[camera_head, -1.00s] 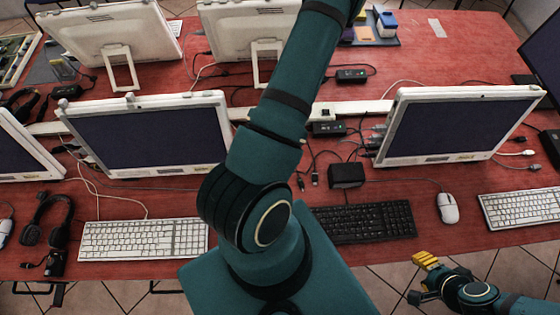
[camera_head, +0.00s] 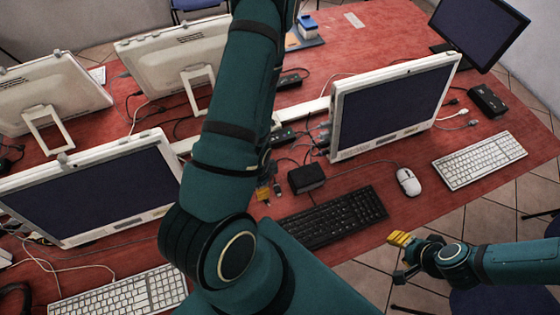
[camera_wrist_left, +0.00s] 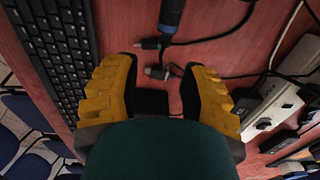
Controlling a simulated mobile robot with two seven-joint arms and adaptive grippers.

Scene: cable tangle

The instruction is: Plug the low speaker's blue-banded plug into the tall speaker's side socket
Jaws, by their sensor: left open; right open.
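In the left wrist view, a black plug-like cylinder with a blue band (camera_wrist_left: 172,12) lies on the red table beyond my open left gripper (camera_wrist_left: 166,92). Two small plugs, one dark (camera_wrist_left: 150,43) and one silver-tipped (camera_wrist_left: 157,72), lie nearer, apart from the fingers. A dark block shows between the fingers, too shadowed to identify. In the head view my left arm hides most of that gripper; only a yellow fingertip (camera_head: 264,193) shows. A low black box (camera_head: 306,178) sits right of it. I cannot make out the tall speaker or its socket. My right gripper (camera_head: 400,256) is open and empty off the table's front edge.
A black keyboard (camera_head: 335,218), white mouse (camera_head: 409,181) and white keyboard (camera_head: 480,160) lie along the front edge. A white monitor (camera_head: 393,108) stands behind them. Loose cables and a white power strip (camera_wrist_left: 270,108) crowd the table near my left gripper.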

